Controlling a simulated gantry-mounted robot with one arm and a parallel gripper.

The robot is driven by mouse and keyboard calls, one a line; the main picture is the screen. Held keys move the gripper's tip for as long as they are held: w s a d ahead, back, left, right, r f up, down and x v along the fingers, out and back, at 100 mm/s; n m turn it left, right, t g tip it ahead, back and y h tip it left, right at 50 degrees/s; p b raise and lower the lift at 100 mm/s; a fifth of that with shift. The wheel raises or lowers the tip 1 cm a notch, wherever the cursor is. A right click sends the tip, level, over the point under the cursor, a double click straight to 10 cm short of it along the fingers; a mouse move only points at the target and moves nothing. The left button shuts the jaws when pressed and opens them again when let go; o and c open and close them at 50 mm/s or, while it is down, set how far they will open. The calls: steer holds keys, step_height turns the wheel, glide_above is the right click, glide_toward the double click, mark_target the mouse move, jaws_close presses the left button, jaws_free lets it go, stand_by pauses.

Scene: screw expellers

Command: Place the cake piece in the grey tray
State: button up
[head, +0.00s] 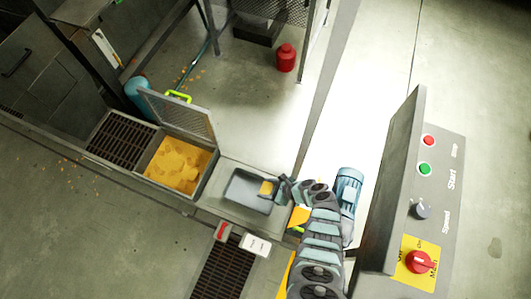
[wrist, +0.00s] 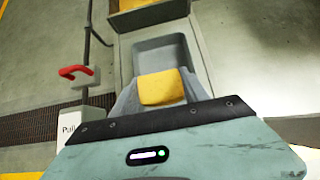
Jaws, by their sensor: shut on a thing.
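The cake piece (wrist: 162,88) is a yellow block held between the fingers of my gripper (wrist: 162,92). In the head view the cake piece (head: 267,188) shows at the tip of my gripper (head: 276,187), over the right side of the grey tray. The grey tray (wrist: 160,46) is shallow and looks empty in the wrist view. It lies just beyond the cake piece, which overlaps its near edge there. In the head view the grey tray (head: 246,203) sits on a light ledge. I cannot tell how high the cake piece is above the tray.
A bin of yellow material (head: 180,165) with a raised mesh lid (head: 180,113) stands left of the tray. A red handle (wrist: 76,72) is left of my gripper. A control panel (head: 420,200) with buttons stands at the right. A blue motor (head: 348,187) is beside my arm.

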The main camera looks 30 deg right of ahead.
step_height(320, 180, down, 14)
steer(key=b, duration=1.3)
steer(key=shift+r, duration=0.15)
steer(key=shift+f, duration=0.2)
steer(key=o, duration=1.4)
steer(key=shift+c, duration=0.2)
steer(key=shift+r, duration=0.2)
steer(key=shift+r, duration=0.25)
steer(key=p+v, duration=0.3)
steer(key=v, duration=0.4)
steer(key=shift+s+p, duration=0.1)
steer(key=shift+p, duration=0.3)
